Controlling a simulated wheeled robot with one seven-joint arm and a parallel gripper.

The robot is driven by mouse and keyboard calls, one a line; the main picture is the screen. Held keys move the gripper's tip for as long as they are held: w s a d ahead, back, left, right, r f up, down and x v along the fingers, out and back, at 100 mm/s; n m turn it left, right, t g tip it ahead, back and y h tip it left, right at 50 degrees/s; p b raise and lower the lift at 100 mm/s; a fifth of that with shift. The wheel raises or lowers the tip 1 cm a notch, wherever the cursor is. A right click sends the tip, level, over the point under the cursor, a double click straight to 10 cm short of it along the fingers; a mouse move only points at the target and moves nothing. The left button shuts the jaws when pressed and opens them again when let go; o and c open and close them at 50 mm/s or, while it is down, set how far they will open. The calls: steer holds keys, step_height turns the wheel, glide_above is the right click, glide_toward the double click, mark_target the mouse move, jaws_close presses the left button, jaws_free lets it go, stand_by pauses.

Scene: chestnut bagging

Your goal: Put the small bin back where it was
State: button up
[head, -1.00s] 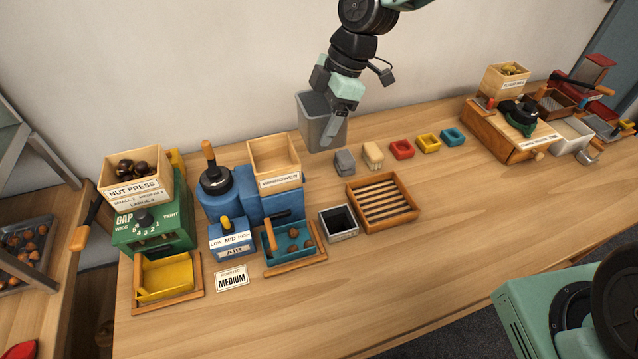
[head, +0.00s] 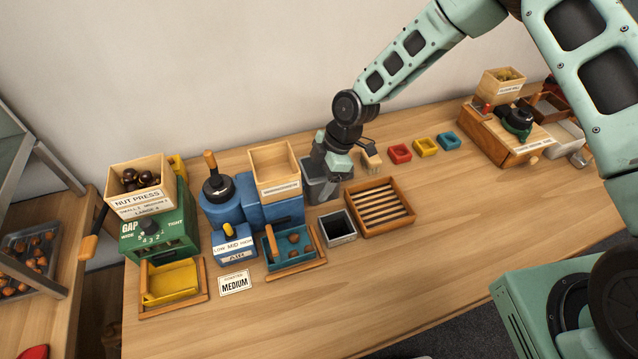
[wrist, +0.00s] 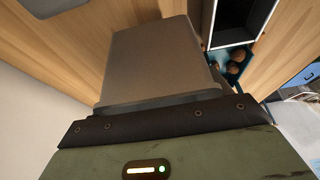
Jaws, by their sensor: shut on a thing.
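The small grey bin (head: 322,190) is between the blue winnower machine (head: 272,210) and the slatted wooden tray (head: 380,208). It looks roughly upright; I cannot tell whether its base touches the table. My gripper (head: 335,170) is shut on the bin's wall from above. In the wrist view, the bin's plain grey side (wrist: 160,60) fills the middle, and my fingertips are hidden.
An open metal box (head: 338,228) with a dark inside stands close in front of the bin, and also shows in the wrist view (wrist: 238,22). Beige (head: 371,160), red (head: 400,154), yellow and blue small pieces lie to the right. The table's front right is clear.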

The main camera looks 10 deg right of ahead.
mark_target(320, 179)
steer(key=shift+f+p, duration=0.6)
steer(key=shift+f, duration=1.35)
steer(key=shift+f, duration=0.15)
steer(key=o, duration=1.5)
steer(key=shift+c, duration=0.2)
